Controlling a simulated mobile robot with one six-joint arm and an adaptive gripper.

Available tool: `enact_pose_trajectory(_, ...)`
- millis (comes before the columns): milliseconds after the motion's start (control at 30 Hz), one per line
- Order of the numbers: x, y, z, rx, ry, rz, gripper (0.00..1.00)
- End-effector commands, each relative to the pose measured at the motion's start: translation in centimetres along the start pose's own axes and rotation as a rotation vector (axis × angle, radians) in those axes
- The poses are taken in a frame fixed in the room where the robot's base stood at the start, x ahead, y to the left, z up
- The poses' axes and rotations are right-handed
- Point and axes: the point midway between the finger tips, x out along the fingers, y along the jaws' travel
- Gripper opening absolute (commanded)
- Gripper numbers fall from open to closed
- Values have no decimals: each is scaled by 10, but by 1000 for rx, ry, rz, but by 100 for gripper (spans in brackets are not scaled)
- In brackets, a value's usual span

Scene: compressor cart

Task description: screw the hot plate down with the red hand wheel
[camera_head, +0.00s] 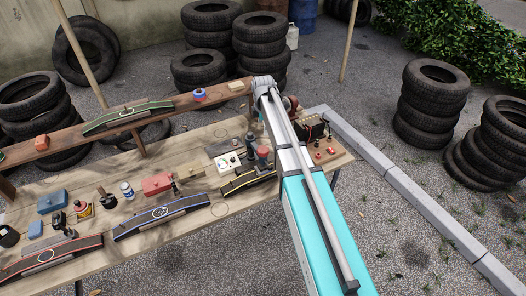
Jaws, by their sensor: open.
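I cannot make out the hot plate or the red hand wheel for certain. A white box with small coloured knobs (227,162) lies on the wooden table (190,140), left of my arm. A wooden board (338,159) with small red knobs (318,156) sits at the table's right end; whether one is the hand wheel is too small to tell. My arm reaches up across the picture from the lower right and covers part of the table. I cannot make out my gripper; it seems hidden behind the arm.
Dark arched pieces (160,214) lie along the front, with a red box (157,184), a blue box (52,201) and small tools among them. A raised plank (165,110) runs along the back. Tyre stacks (433,100) and a kerb (400,190) stand beyond the table.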

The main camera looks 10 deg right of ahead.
Motion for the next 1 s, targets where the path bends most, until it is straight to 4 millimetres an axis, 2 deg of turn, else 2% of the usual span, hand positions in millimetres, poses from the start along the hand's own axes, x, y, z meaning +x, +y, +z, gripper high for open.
enact_pose_trajectory(1000,82,0,0,0,0,0,100)
